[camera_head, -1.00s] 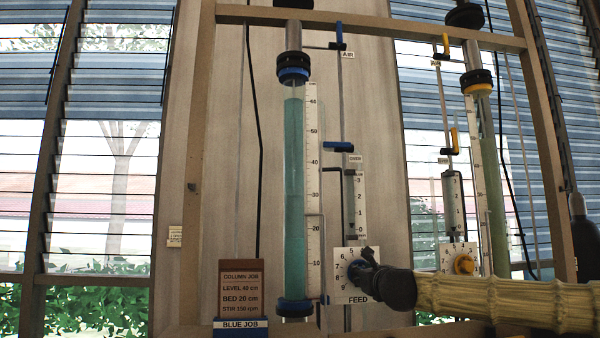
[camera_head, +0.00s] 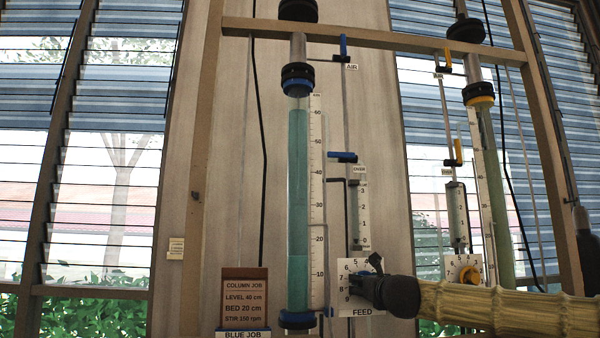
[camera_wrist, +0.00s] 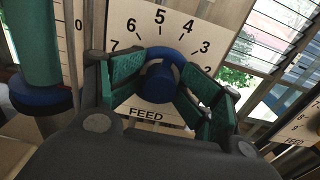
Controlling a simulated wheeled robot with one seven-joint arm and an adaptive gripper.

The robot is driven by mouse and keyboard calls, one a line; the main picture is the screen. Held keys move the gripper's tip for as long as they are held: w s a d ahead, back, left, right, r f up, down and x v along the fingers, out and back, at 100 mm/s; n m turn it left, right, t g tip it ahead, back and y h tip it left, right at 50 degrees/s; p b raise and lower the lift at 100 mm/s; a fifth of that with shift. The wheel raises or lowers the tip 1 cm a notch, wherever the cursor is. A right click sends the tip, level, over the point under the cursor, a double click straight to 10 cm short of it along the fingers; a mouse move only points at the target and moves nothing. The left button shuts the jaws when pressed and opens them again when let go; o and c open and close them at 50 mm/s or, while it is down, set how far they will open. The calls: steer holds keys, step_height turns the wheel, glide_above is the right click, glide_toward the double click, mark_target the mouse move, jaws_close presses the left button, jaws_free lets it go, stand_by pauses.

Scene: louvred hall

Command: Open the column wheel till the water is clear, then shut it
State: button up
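The blue column (camera_head: 298,200) stands in the head view, filled with teal liquid to near its 60 mark. Its lower part looks darker. The blue feed wheel (camera_wrist: 160,82) sits on a white numbered dial plate (camera_wrist: 122,35) marked FEED, beside the column's foot. My gripper (camera_head: 368,285) is at this wheel, coming from the right, and hides most of it in the head view. A job card (camera_head: 245,297) reads level 40 cm, bed 20 cm, stir 150 rpm.
A second column (camera_head: 490,180) with a yellow collar and a yellow feed wheel (camera_head: 468,274) stands at the right. A blue-handled valve (camera_head: 342,157) and a small OVER gauge (camera_head: 359,215) are above the dial. A wooden frame (camera_head: 370,32) surrounds the columns.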

steer(key=s+b, duration=0.2)
steer(key=s, duration=0.4)
steer(key=shift+s+d+f, duration=0.25)
steer(key=shift+s+f, duration=0.05)
steer(key=shift+s, duration=0.1)
steer(key=s, duration=1.2)
steer(key=shift+d, duration=0.25)
steer(key=shift+f+p, duration=0.15)
steer(key=shift+p, duration=0.15)
steer(key=shift+c, duration=0.2)
